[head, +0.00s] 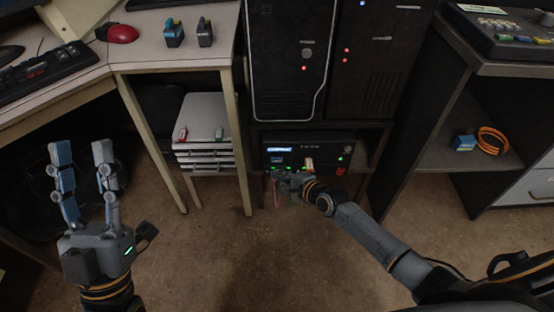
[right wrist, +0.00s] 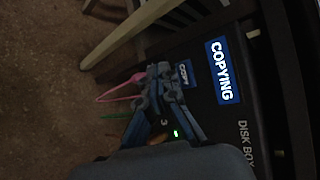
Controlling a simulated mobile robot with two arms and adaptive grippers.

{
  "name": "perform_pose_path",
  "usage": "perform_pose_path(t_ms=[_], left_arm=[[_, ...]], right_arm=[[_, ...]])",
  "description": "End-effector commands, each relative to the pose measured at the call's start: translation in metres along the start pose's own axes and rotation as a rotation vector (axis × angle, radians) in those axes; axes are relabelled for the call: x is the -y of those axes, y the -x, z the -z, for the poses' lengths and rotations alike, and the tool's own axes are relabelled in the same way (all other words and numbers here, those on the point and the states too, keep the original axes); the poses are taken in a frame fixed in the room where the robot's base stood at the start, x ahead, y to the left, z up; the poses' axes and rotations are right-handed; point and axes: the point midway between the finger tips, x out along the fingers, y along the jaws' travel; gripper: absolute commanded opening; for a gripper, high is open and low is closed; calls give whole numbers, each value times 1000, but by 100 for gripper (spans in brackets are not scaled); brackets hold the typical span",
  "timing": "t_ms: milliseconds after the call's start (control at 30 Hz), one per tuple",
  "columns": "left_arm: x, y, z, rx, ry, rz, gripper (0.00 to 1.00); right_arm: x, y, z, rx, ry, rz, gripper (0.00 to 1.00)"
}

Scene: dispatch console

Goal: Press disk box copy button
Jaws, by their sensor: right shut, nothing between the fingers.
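The disk box (head: 325,150) is a black unit on the low shelf under the tower computers. Its lit blue display (right wrist: 222,72) reads COPYING in the right wrist view and also shows in the head view (head: 279,149). A small blue COPY label (right wrist: 184,72) sits beside that display. My right gripper (head: 274,174) is shut and empty at the lower left of the box front. In the right wrist view its fingertips (right wrist: 160,70) are close beside the COPY label; contact cannot be told, and the button is hidden. My left gripper (head: 83,150) is open and empty over the floor.
Pink and green cords (right wrist: 122,88) hang by the box front. Black towers (head: 287,60) stand above. A tray stack (head: 202,130) with two small drives is at left, beside a desk leg (head: 245,145). An orange cable coil (head: 493,142) lies on the right shelf.

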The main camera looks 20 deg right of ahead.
Motion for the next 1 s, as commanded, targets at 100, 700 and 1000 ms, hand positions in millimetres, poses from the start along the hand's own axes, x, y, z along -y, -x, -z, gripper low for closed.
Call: perform_pose_path(t_ms=[100, 700, 1000], left_arm=[[1, -2, -11, 64, -4, 2, 40], [9, 10, -69, 406, -20, 15, 40], [11, 17, -82, 483, -23, 19, 40]], right_arm=[[-1, 3, -2, 0, 0, 0, 0], [-11, 17, -13, 0, -1, -1, 0], [-14, 20, -15, 0, 0, 1, 0]])
